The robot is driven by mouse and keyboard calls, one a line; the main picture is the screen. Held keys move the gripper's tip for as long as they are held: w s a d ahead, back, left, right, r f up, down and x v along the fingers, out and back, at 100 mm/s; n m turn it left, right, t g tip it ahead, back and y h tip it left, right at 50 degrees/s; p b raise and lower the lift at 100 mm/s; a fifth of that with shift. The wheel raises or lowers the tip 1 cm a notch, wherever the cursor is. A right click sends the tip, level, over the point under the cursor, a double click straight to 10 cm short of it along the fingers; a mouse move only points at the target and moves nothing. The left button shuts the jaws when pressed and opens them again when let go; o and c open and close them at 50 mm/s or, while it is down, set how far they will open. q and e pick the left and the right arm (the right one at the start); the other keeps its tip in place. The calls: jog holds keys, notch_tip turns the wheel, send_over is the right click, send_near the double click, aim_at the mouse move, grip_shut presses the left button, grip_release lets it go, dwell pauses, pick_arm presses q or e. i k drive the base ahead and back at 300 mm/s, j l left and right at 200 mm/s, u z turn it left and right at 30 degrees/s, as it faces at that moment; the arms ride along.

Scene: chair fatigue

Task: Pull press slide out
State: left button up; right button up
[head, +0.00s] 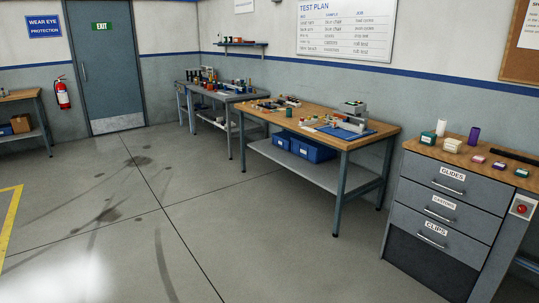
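A small grey press-like device (353,109) stands near the right end of the wood-topped workbench (378,132), by a blue mat (345,132). It is far off and small. I cannot make out a slide on it or tell whether one is in or out. Neither of my grippers is in view.
A drawer cabinet (440,214) stands at the right, with small coloured items on top and a red button box (522,208) on its side. Blue bins (313,149) sit on the workbench's lower shelf. A grey bench (228,97) stands further back. The floor at left is open.

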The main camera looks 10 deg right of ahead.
aim_at(347, 126)
jog(key=i+l+z, duration=0.15)
jog(key=i, duration=0.45)
jog(key=i+l+z, duration=0.15)
jog(key=i, duration=0.5)
jog(key=i+l+z, duration=0.15)
jog(key=i, duration=0.45)
jog(key=i+z, duration=0.15)
jog(key=i, duration=0.5)
jog(key=i+j+z, duration=0.15)
jog(key=i, duration=0.45)
jog(key=i+j+z, duration=0.15)
jog(key=i, duration=0.5)
jog(key=i+j+z, duration=0.15)
jog(key=i, duration=0.45)
jog(key=j, duration=0.1)
